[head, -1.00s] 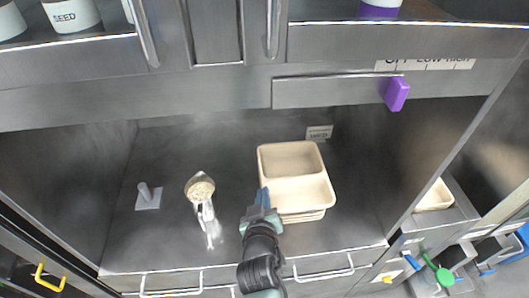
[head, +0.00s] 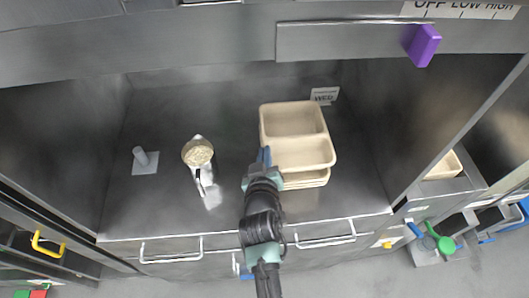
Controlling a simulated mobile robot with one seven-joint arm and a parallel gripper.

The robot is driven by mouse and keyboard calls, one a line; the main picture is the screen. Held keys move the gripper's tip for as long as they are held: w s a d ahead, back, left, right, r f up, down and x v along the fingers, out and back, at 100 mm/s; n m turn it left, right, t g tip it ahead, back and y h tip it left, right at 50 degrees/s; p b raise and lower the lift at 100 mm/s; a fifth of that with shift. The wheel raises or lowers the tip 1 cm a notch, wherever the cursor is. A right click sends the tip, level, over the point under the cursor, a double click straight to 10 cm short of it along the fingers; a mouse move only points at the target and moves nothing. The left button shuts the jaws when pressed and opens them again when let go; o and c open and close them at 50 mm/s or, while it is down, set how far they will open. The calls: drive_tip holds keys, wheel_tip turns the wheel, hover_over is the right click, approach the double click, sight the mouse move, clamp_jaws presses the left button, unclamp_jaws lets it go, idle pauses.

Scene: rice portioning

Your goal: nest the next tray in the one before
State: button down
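A beige two-compartment tray (head: 303,153) sits on the steel bench, right of centre, with its long side running front to back. More beige tray rims (head: 306,184) show stacked under its front end; how fully they sit in each other cannot be told. My gripper (head: 264,158) is at the left edge of the top tray, with its blue fingertips against or just beside the rim. Whether the fingers are closed on the rim is too small to tell. My arm reaches in from the front.
A metal jug or scoop of pale grains (head: 198,153) stands left of the trays. A grey post on a plate (head: 142,160) is at the far left. Another beige tray (head: 443,166) lies on the right beyond the side wall. An overhead panel carries a purple knob (head: 422,45).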

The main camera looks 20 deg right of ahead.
drive_tip(key=shift+f+b, duration=2.2)
drive_tip(key=shift+f, duration=0.4)
drive_tip(key=c, duration=1)
unclamp_jaws()
drive_tip(key=b+v, duration=0.1)
drive_tip(key=v, duration=1.2)
drive_tip(key=shift+w, duration=0.1)
